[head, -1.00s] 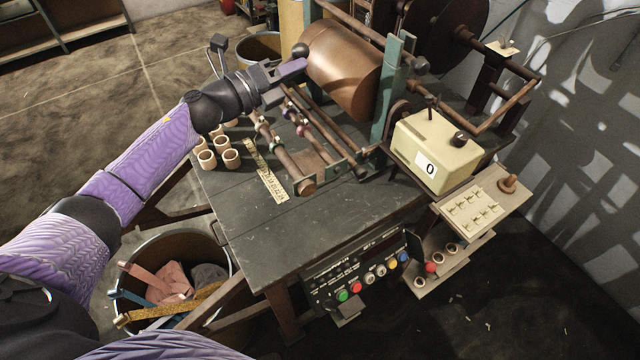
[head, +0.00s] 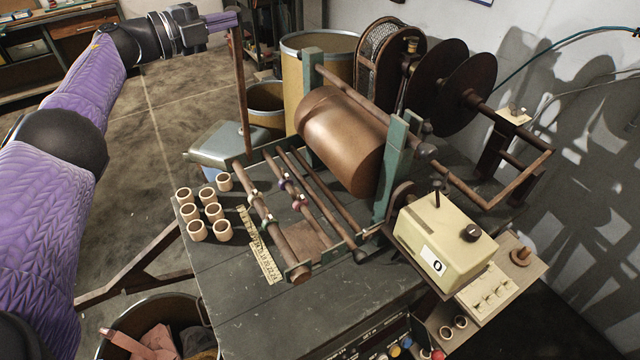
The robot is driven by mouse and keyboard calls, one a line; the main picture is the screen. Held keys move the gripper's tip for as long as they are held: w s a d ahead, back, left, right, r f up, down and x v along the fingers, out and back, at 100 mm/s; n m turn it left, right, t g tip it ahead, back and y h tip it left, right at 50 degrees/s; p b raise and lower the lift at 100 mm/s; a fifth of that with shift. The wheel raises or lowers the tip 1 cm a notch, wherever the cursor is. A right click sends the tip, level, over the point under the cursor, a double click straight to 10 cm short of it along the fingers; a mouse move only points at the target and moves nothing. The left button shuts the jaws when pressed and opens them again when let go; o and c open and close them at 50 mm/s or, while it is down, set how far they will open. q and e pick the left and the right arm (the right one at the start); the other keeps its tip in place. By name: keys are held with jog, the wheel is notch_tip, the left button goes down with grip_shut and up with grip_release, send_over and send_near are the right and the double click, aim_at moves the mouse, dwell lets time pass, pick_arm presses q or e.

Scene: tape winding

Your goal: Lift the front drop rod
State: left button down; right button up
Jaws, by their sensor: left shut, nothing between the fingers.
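The winding machine stands on the dark bench (head: 235,290). Several thin brown rods (head: 318,205) lie low between its side rails in front of the copper drum (head: 345,140). A rusty bar (head: 242,95) stands upright at the far left corner of this rod frame. I cannot tell for sure which of these is the front drop rod. My left gripper (head: 222,21) is up at the top left, shut and empty. Its purple fingertips show at the top end of the upright bar; whether they touch is unclear. My right gripper is out of view.
Several small cardboard cores (head: 209,212) stand left of a ruler strip (head: 261,245). A cream counter box (head: 445,240) is at the right. Dark reels (head: 440,85) and bins (head: 318,50) stand behind. The bench's front left is clear.

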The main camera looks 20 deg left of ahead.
pick_arm(q)
jog(key=shift+w+a+r, duration=0.15)
jog(key=shift+w+a, duration=0.1)
jog(key=shift+a, duration=0.15)
dwell(0.4)
jog(key=v, duration=1)
jog(key=shift+d, duration=0.1)
